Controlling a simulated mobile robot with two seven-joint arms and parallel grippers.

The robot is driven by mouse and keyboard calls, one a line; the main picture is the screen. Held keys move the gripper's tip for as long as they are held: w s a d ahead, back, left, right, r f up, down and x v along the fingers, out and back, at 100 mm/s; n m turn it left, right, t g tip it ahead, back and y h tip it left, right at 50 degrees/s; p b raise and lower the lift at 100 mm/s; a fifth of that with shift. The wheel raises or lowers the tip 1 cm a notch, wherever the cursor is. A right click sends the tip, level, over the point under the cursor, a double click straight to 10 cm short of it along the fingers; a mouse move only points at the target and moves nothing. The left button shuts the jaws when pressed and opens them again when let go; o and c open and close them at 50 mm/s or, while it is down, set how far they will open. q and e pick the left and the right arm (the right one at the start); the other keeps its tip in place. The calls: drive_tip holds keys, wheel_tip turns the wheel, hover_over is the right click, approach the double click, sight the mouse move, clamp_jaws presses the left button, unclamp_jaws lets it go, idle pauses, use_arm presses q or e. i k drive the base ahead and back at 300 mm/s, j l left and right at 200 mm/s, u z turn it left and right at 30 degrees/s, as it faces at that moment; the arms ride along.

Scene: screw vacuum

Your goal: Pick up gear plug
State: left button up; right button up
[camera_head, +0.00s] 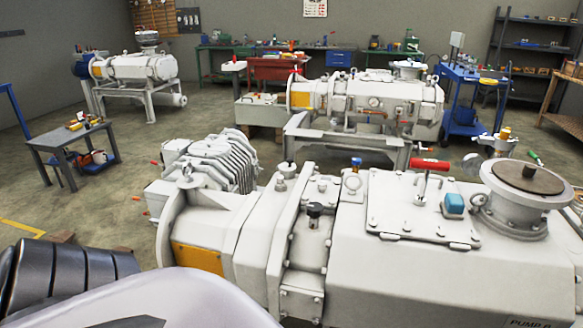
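A large pale grey screw vacuum pump (240,225) fills the foreground, with "PUMP B" lettered at its lower right. I cannot tell which fitting is the gear plug. A blue block (453,204) sits on the plate's right side. Neither gripper is in view.
A round flanged port (525,180) rises at the pump's right end. Another pump (370,105) stands behind on a frame, and a third (140,68) at the back left. A small table (52,138) with tools is left. Floor between them is open.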

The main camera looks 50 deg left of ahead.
sight(279, 181)
drive_tip(key=u, duration=1.75)
